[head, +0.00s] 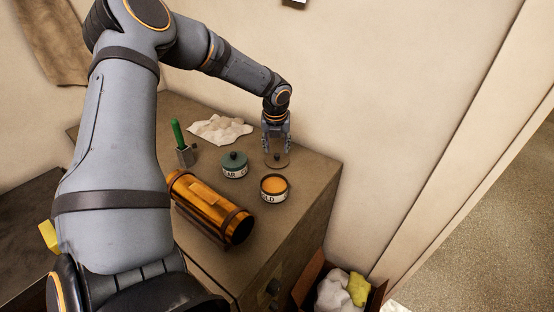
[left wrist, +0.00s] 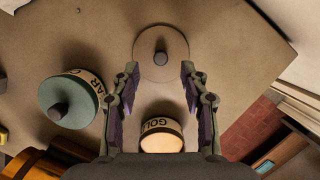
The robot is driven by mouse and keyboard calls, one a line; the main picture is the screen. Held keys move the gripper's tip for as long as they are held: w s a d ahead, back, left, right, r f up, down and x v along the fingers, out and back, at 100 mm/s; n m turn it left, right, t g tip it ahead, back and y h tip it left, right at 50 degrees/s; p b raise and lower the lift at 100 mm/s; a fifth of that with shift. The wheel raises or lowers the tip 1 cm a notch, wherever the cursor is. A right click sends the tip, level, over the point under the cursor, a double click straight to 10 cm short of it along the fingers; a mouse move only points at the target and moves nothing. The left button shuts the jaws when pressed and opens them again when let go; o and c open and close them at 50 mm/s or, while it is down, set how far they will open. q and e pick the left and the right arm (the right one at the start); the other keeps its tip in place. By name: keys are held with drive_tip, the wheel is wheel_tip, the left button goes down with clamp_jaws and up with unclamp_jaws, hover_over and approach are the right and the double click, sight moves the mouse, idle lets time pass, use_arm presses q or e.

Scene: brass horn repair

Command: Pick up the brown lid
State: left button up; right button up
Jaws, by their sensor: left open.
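The brown lid (head: 277,160) lies on the cabinet top near its back right corner. In the left wrist view the brown lid (left wrist: 160,50) is a flat tan disc with a dark knob in its middle. My left gripper (head: 276,146) points down above the lid in the head view. In the left wrist view its two fingers (left wrist: 159,78) are apart, with the lid just beyond and between the tips. Nothing is between the fingers. My right gripper is not in view.
An open jar of orange contents (head: 274,188) stands in front of the lid. A jar with a green lid (head: 234,164), an amber cylinder (head: 210,207), a white cloth (head: 220,129) and a green-handled tool (head: 182,145) share the cabinet top (head: 262,232). A box (head: 310,277) stands below right.

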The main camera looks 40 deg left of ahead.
sight(277, 154)
use_arm(q)
drive_tip(key=p+x, duration=0.1)
drive_tip(key=x, duration=0.2)
drive_tip(key=shift+f, duration=0.15)
drive_tip(key=shift+w+a+f, duration=0.15)
drive_tip(key=shift+w+f, duration=0.1)
drive_tip(key=shift+f, duration=0.2)
drive_tip(key=shift+s+r, duration=0.1)
drive_tip(key=shift+s, duration=0.05)
drive_tip(key=c, duration=0.4)
clamp_jaws()
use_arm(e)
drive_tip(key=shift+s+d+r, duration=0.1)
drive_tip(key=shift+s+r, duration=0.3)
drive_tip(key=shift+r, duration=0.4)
